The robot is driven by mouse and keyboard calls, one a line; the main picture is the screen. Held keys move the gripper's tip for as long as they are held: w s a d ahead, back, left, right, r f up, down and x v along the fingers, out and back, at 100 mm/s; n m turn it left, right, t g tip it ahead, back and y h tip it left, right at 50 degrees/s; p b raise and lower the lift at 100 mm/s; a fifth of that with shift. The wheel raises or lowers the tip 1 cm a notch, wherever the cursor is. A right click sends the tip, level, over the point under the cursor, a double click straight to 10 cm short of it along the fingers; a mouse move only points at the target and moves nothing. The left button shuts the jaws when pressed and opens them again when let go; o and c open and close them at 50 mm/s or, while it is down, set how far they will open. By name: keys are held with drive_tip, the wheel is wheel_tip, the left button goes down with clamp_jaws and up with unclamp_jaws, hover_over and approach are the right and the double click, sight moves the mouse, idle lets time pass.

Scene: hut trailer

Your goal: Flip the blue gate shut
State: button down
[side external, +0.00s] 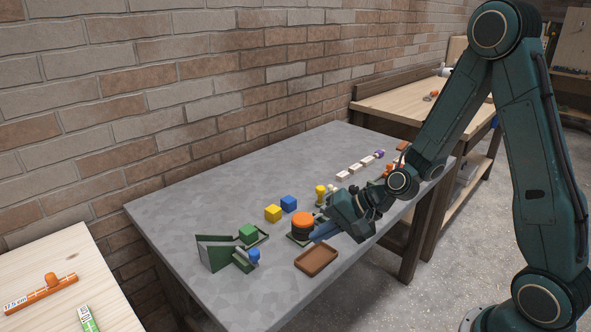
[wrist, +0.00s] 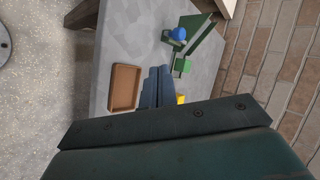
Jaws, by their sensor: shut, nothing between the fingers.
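A dark green fixture with an upright panel (side external: 215,254) stands near the front left of the grey table. A rounded blue knob (side external: 253,255) sits on its front part, and a green block (side external: 249,233) is behind that. I cannot tell which part is the gate or how far it stands open. The blue knob (wrist: 179,34) and green panel (wrist: 203,36) also show in the wrist view. My gripper (side external: 317,237) is shut and empty, right of the fixture and apart from it. Its blue fingers (wrist: 155,76) point towards the fixture's side of the table.
A brown tray (side external: 316,261) lies at the table's front edge, close to my gripper. An orange button (side external: 302,221) is beside the fingers. A yellow cube (side external: 272,213) and a blue cube (side external: 288,203) stand behind. The table's back left is clear, with a brick wall beyond.

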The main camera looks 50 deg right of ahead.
drive_tip(key=x, duration=0.9)
drive_tip(key=shift+w+a+f, duration=0.15)
drive_tip(key=shift+f, duration=0.05)
drive_tip(key=shift+w+a+f, duration=0.1)
drive_tip(key=shift+w+a, duration=0.3)
drive_tip(key=shift+w, duration=0.2)
drive_tip(key=shift+w+a+f, duration=0.1)
drive_tip(key=shift+w+a, duration=0.35)
drive_tip(key=shift+w, duration=0.15)
drive_tip(key=shift+w+a, duration=0.4)
drive_tip(key=shift+w, duration=0.2)
drive_tip(key=shift+r, duration=0.1)
drive_tip(key=shift+w, duration=2.9)
drive_tip(key=shift+d, duration=0.15)
